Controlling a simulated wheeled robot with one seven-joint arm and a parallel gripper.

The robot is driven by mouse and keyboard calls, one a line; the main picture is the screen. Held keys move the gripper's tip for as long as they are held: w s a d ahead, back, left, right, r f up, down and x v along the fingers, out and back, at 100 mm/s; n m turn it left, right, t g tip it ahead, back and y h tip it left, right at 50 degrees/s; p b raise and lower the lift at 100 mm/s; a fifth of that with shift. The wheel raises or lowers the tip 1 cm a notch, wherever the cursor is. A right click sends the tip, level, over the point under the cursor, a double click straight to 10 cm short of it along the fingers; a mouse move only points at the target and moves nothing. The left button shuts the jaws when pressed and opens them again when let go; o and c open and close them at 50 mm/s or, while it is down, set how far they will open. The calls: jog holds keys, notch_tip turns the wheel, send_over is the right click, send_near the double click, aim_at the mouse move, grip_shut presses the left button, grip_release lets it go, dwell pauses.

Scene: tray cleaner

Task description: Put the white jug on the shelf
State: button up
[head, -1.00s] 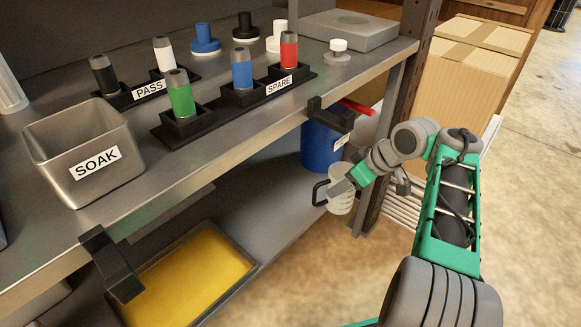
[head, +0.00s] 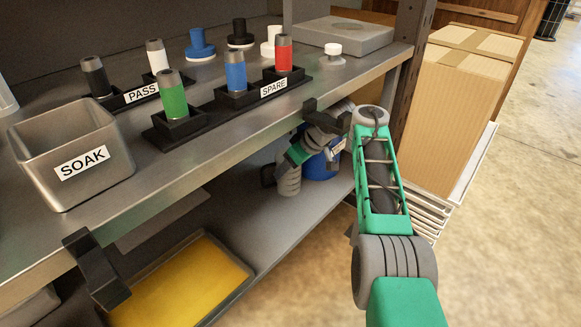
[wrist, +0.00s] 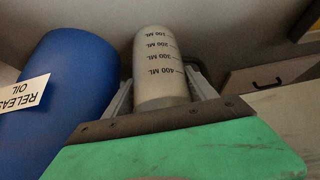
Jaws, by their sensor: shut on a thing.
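The white jug (head: 289,182) is under the upper deck, over the lower shelf (head: 300,218), left of the blue container. Its dark handle is on its left in the head view. My gripper (head: 297,160) is shut on the jug, with a finger on each side in the wrist view (wrist: 160,92). That view shows the jug's pale body (wrist: 162,55) with black ML marks. It looks roughly upright; I cannot tell whether its base touches the lower shelf.
A blue container (head: 321,166) labelled RELEASE OIL stands close beside the jug. The upper deck's edge (head: 235,133) and a dark bracket (head: 325,116) are above my gripper. A yellow-filled tray (head: 185,285) is at the lower left. Bare lower shelf lies between it and the jug.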

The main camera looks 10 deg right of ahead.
jog(key=shift+r, duration=0.15)
jog(key=o, duration=1.5)
jog(key=shift+c, duration=0.2)
